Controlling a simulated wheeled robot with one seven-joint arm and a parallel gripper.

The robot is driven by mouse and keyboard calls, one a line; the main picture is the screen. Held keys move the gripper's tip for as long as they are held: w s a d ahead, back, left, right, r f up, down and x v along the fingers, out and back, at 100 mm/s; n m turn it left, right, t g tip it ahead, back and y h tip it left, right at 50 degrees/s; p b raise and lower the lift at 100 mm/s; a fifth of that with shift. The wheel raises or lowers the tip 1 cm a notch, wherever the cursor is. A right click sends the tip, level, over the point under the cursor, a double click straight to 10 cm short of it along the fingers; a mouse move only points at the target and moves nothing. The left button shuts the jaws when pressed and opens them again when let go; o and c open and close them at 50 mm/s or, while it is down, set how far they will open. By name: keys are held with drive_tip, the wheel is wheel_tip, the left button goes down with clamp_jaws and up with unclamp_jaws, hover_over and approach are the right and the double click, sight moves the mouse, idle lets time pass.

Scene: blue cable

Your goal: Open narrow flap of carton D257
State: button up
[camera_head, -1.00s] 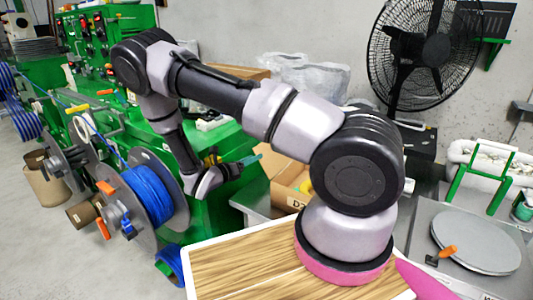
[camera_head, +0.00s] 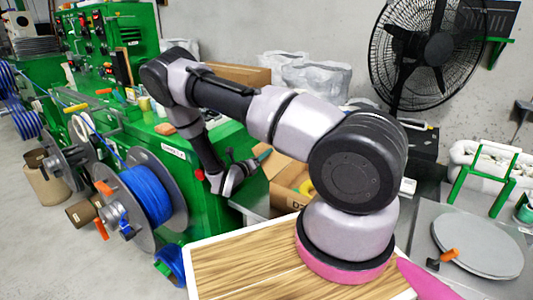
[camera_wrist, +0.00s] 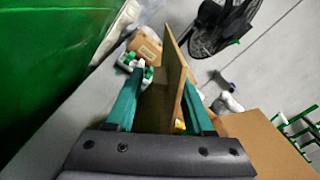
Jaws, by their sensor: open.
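The carton (camera_head: 288,187) is an open cardboard box with a partly hidden label beginning with D, behind my arm in the head view. A yellow item (camera_head: 307,187) lies in it. My gripper (camera_wrist: 160,90) is open, its two teal fingers spread. In the wrist view, an upright cardboard flap (camera_wrist: 174,75) stands between the fingers, seen nearly edge-on and closer to the right finger. I cannot tell whether it touches that finger. Another brown cardboard panel (camera_wrist: 268,145) is at the right. In the head view, my gripper (camera_head: 250,164) is beside the carton's left end, its fingertips hard to make out.
The green machine (camera_head: 175,165) stands close left of my gripper, with a blue cable reel (camera_head: 150,195) on its front. A grey table (camera_head: 250,203) carries the carton. A black fan (camera_head: 420,50) and a round grey plate (camera_head: 478,243) are to the right.

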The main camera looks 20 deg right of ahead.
drive_tip(key=shift+x, duration=1.2)
clamp_jaws()
drive_tip(key=shift+a+f, duration=0.1)
idle(0.5)
